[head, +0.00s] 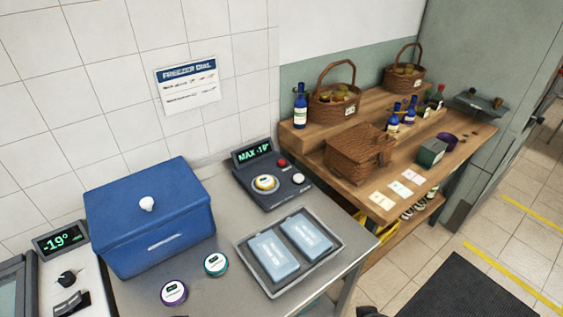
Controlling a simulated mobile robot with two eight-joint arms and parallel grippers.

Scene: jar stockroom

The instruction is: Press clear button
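A dark grey device (272,199) stands on the steel counter against the tiled wall. Any lettering beside the buttons is too small to read, so I cannot tell which one is marked clear. Neither of my grippers can be made out in the head view, and nothing touches the device.
A blue lidded box (152,220) stands left of the device. Purple (173,292) and teal (215,264) round jars sit before it. A metal tray (339,263) holds two pale-blue packs. A wooden bench (350,189) with baskets and bottles is at right.

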